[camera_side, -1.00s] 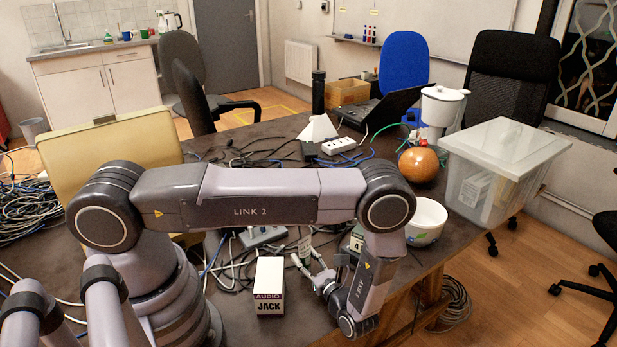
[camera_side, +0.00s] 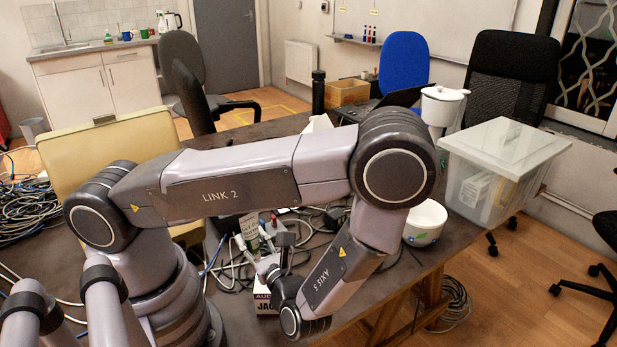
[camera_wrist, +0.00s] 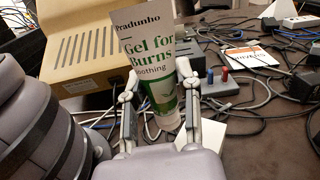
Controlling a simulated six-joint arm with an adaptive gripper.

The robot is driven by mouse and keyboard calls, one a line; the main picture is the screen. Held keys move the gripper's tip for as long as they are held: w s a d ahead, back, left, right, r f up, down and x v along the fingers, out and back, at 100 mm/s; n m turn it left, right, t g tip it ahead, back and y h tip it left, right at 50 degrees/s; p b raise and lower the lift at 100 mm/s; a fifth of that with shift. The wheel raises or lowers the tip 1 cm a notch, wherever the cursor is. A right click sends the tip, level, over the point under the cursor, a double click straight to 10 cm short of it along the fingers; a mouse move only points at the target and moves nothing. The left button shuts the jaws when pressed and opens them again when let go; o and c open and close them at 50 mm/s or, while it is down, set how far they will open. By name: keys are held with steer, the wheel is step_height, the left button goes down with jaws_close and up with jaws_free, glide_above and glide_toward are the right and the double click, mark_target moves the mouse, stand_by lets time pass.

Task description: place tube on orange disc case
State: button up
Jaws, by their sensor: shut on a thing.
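The tube (camera_wrist: 152,48) is a white and green burn-gel tube. My gripper (camera_wrist: 160,92) is shut on it, with one finger on each side of its lower part. The tube stands nearly upright, slightly tilted, in the wrist view. In the side view the tube (camera_side: 249,229) is held above the table at my gripper (camera_side: 258,246). A flat white case with orange on it (camera_wrist: 250,57) lies on the table beyond and right of the tube in the wrist view; it looks like the orange disc case. I cannot make it out in the side view, where my arm covers much of the table.
The audio jack box (camera_side: 264,302) is partly hidden behind my wrist. Cables, a grey box with red and blue knobs (camera_wrist: 222,88) and a power strip (camera_wrist: 300,21) crowd the table. A beige case (camera_wrist: 85,45) stands left.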

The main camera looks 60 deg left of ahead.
steer(key=shift+s+r, duration=0.25)
steer(key=shift+s, duration=0.15)
steer(key=shift+w+a, duration=0.15)
steer(key=shift+a, duration=0.1)
steer(key=w+a+r+m+t, duration=0.1)
steer(key=w+a, duration=0.6)
steer(key=a, duration=0.3)
steer(key=w+a+m+t, duration=0.1)
steer(key=w+a+t, duration=0.1)
steer(key=w+a, duration=0.7)
steer(key=w+a+f, duration=0.8)
steer(key=a, duration=0.1)
steer(key=shift+f, duration=0.1)
steer(key=shift+w+a+f, duration=0.3)
steer(key=shift+w+f, duration=0.1)
steer(key=shift+f, duration=0.15)
steer(key=shift+w+f, duration=0.1)
steer(key=shift+f, duration=1.5)
